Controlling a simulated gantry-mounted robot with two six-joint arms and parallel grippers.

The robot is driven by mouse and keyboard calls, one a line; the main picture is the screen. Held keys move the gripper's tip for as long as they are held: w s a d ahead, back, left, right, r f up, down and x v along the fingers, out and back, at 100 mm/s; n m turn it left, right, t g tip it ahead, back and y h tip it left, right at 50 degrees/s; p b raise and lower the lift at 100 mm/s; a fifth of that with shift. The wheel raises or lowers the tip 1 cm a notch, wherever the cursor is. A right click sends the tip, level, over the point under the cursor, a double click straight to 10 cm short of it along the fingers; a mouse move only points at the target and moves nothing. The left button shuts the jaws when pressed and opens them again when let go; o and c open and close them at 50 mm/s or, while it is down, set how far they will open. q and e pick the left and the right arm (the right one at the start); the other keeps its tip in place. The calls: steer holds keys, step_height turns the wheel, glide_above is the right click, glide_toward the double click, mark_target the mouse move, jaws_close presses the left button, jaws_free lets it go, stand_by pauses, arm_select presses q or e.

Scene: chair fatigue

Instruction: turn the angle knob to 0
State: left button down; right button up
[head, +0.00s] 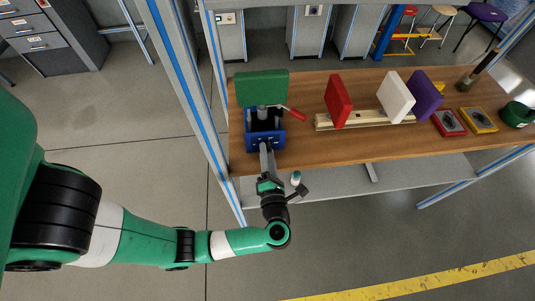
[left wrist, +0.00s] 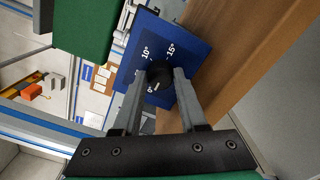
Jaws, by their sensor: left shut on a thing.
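The black angle knob (left wrist: 159,72) sits on a blue dial plate (left wrist: 196,58) with white degree labels, among them 0°, 10° and 15°. A short pale mark shows on the knob's lower side, close to the 0° label. My left gripper (left wrist: 160,76) has one finger on each side of the knob and is shut on it. In the head view the left gripper (head: 265,150) reaches the front of the blue fixture (head: 277,138), which carries a green board (head: 261,87). The knob is hidden there. My right gripper is not in view.
The fixture stands at the left end of a wooden table (head: 330,144). A red board (head: 337,101), a white board (head: 395,96) and a purple board (head: 426,94) stand to its right. A blue-striped post (head: 187,95) rises left of the table.

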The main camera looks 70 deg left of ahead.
arm_select(q)
steer(key=shift+c, duration=2.2)
jaws_free()
steer(key=shift+d, duration=0.15)
steer(key=v, duration=1.1)
steer(key=shift+d, duration=0.2)
steer(key=shift+s, duration=0.15)
